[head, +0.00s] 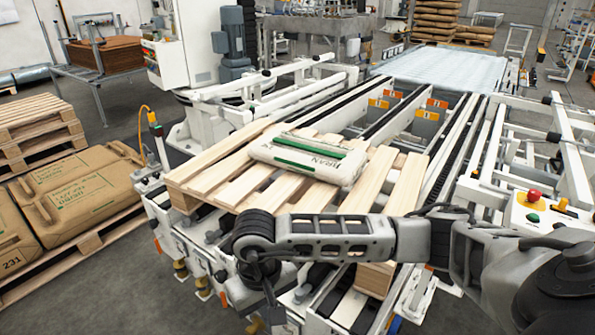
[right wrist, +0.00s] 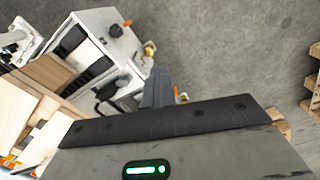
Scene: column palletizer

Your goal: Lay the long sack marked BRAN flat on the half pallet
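The sack marked BRAN (head: 310,160) is white with green stripes and lies on the slats of a light wooden pallet (head: 238,187) in the head view. Its printed side faces up and it lies at a slant to the slats, towards the pallet's far side. My right arm crosses in front of the pallet from the right, and nothing grips the sack. My right gripper hangs low in front of the pallet, mostly hidden by its wrist. In the right wrist view a dark finger of the right gripper (right wrist: 158,90) shows, its opening unclear. My left gripper is in neither view.
The pallet sits on a conveyor frame with rails (head: 440,165) running back to a pale sheeted section (head: 445,68). A control box with a red button (head: 534,196) stands at right. Brown sacks (head: 80,190) on a pallet and stacked empty pallets (head: 35,122) stand at left.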

